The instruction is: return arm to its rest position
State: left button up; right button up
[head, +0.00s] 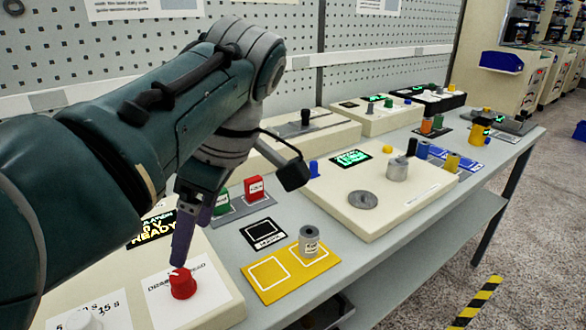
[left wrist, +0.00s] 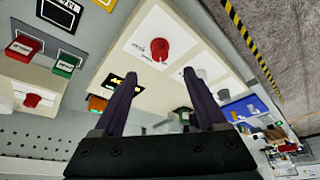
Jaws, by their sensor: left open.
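My left arm comes in from the left in the head view and its gripper (head: 183,238) points down just above a red knob (head: 183,283) on a cream box. In the left wrist view my left gripper (left wrist: 157,82) has its two dark fingers apart, with nothing between them. The red knob (left wrist: 160,48) shows past the fingertips there, apart from them as far as I can see. My right gripper is in neither view.
A yellow mat (head: 262,288) with a grey spindle (head: 309,242) lies right of the knob box. Red (head: 254,187) and green tagged blocks stand behind. A cream machine with a grey disc (head: 362,201) stands further right. A perforated wall (head: 140,45) closes the back.

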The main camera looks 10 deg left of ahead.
pick_arm(q)
jog(key=s+f+m, duration=0.1)
jog(key=f, duration=0.1)
jog(key=s+a+f+m+h, duration=0.1)
jog(key=s+f+m, duration=0.1)
jog(key=shift+s+a+t, duration=0.1)
jog(key=shift+s+t, duration=0.2)
jog(key=s+d+r+m+t+h, duration=0.1)
jog(key=s+m+t+h, duration=0.1)
jog(key=s+m, duration=0.7)
jog(key=s+d+m+t+h, duration=0.1)
jog(key=s+d+m+h, duration=0.1)
jog(key=s+m, duration=0.65)
notch_tip(320, 180, up, 39)
jog(key=p, duration=3.9)
jog(key=shift+s, duration=0.15)
